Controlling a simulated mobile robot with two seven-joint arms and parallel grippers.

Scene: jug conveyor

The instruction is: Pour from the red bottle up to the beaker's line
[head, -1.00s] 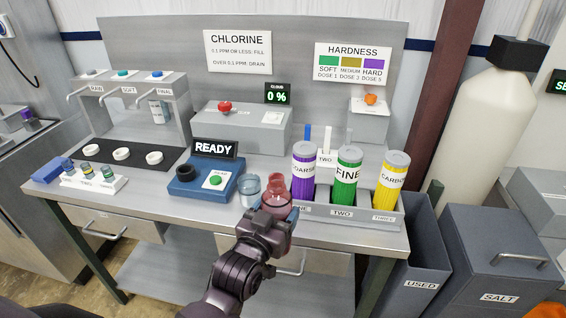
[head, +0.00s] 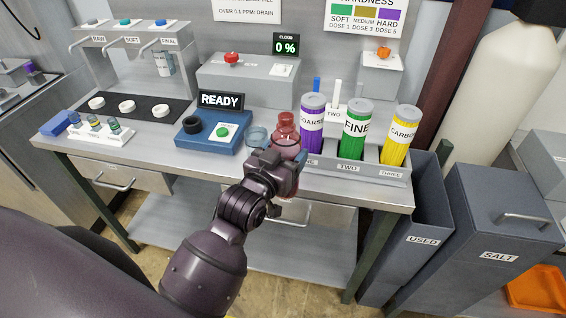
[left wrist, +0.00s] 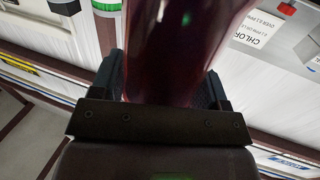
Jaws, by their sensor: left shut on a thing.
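A translucent red bottle (head: 286,130) stands out at the front of the bench, its neck pointing up. My left gripper (head: 278,163) is shut on it, low on its body. In the left wrist view the red bottle (left wrist: 180,55) fills the space between the dark fingers. A clear beaker (head: 256,138) is just left of the bottle, partly hidden by my gripper; its line cannot be made out. My right gripper is not in view.
A blue device (head: 213,131) with a green button and a READY sign (head: 221,100) is left of the beaker. Purple, green and yellow canisters stand in a grey rack (head: 375,170) on the right. A small vial rack (head: 100,133) is far left.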

